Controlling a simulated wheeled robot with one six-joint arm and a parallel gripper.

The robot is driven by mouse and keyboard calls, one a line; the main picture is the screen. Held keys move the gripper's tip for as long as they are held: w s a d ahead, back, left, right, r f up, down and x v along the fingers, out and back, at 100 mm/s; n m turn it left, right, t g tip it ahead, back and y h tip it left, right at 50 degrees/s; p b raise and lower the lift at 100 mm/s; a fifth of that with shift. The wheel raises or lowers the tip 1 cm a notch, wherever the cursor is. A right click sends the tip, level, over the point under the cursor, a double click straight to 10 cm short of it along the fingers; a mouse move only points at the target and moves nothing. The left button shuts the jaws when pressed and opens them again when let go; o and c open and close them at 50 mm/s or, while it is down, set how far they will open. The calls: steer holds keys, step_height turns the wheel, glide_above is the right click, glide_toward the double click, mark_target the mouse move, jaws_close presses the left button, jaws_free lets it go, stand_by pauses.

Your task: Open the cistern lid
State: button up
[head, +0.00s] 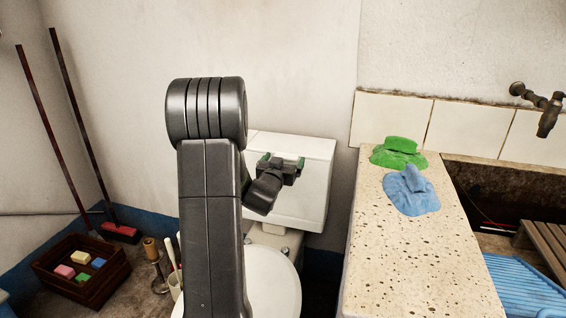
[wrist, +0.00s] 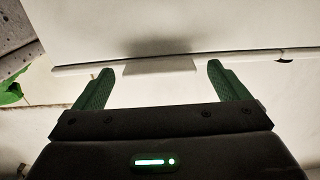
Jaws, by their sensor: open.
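The white cistern (head: 312,190) stands against the back wall behind the toilet bowl (head: 275,285). Its lid (head: 310,147) looks closed on top, partly hidden behind my arm and gripper. In the wrist view the lid's edge (wrist: 90,67) runs across the picture, with a small pale tab (wrist: 160,67) sticking out from it. My gripper (head: 283,161) is in front of the cistern's upper part. Its two green fingers are open and apart in the wrist view (wrist: 160,75), with the tab between them. I cannot tell whether they touch it. Nothing is held.
A speckled stone counter (head: 410,255) stands close on the right, with a green cloth (head: 398,155) and a blue cloth (head: 411,192) on it. A wooden crate of blocks (head: 85,273) and a broom (head: 120,232) are on the left. A tap (head: 545,110) is at the far right.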

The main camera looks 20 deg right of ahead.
steer(key=c, duration=1.4)
steer(key=shift+r, duration=0.15)
